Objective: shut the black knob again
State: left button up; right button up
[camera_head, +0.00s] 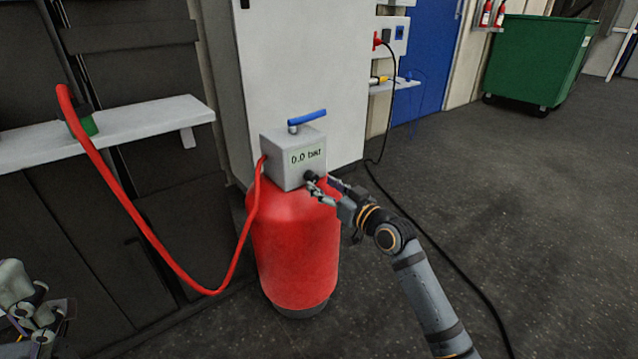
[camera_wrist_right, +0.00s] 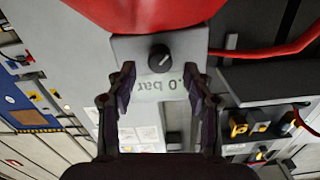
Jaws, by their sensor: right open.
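The black knob (camera_head: 311,176) is on the lower front of a grey box (camera_head: 278,165) that reads "0.0 bar" on top of a red tank (camera_head: 295,250). In the right wrist view the knob (camera_wrist_right: 159,57) is round with a pale mark, and the reading is upside down. My right gripper (camera_head: 322,187) is open in front of the box. In its wrist view the two fingers (camera_wrist_right: 160,85) stand apart with the knob between and just past their tips; contact cannot be told. My left gripper (camera_head: 38,312) is partly in view at the lower left; its jaws are unclear.
A blue lever (camera_head: 307,118) stands on the box. A red hose (camera_head: 165,250) runs from the box to a grey shelf (camera_head: 130,127) at left. A grey cabinet (camera_head: 300,70) is behind. A black cable (camera_head: 460,255) lies on the floor, which is otherwise clear at right.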

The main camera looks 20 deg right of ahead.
jog(key=v, duration=0.5)
dwell(0.3)
